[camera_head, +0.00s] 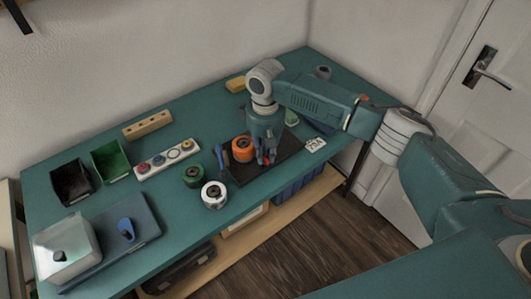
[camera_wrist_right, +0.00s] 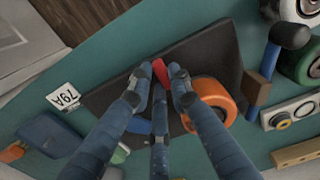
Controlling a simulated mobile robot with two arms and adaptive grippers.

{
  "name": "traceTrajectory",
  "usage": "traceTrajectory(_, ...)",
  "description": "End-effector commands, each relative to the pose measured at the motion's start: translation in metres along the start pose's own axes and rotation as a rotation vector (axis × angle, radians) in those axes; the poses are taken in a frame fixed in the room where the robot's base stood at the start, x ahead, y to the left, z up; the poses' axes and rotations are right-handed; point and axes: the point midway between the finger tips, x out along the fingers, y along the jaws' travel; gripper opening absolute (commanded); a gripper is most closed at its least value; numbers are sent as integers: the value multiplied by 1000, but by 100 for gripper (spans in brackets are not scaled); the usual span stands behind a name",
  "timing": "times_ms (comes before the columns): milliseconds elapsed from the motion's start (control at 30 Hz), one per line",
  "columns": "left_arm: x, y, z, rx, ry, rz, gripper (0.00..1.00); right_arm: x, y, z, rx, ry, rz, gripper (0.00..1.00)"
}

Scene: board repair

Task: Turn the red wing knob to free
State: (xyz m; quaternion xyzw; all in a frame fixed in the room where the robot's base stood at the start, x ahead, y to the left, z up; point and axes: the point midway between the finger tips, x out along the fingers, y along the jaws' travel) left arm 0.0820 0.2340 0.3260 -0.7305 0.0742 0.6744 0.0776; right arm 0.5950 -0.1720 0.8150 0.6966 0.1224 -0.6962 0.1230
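The red wing knob (camera_wrist_right: 160,72) stands on a dark board (camera_wrist_right: 213,50), between the fingertips of my right gripper (camera_wrist_right: 160,76). Two blue-grey fingertips close in on either side of the knob, and a third finger lies behind it. In the head view my right gripper (camera_head: 265,158) points down over the dark board (camera_head: 246,175), with a bit of red at its fingertips. The fingers hide much of the knob, and its exact turn angle is hard to tell. My left gripper is not in view.
An orange roll (camera_head: 242,149) and a blue-handled tool (camera_head: 221,158) are close beside the gripper. A white label (camera_head: 316,145) lies right of the board. Green (camera_head: 193,175) and white (camera_head: 214,194) rolls stand left. Bins, a tray and a strip with round buttons fill the table's left part.

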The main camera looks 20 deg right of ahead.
Motion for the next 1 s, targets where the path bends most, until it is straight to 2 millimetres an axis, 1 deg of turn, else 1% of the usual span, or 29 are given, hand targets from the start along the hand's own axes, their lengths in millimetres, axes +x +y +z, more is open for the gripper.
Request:
traceTrajectory(267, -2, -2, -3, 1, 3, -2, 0, -1, 0, 0, -12, -1, -1, 0)
traceTrajectory(467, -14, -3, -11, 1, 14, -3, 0, -3, 0, 0, -81, -2, -1, 0)
traceTrajectory(800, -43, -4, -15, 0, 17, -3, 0, -4, -1, -1, -344, -2, -3, 0)
traceTrajectory(1000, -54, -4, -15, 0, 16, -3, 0, -3, -1, -2, -511, -2, -2, 0)
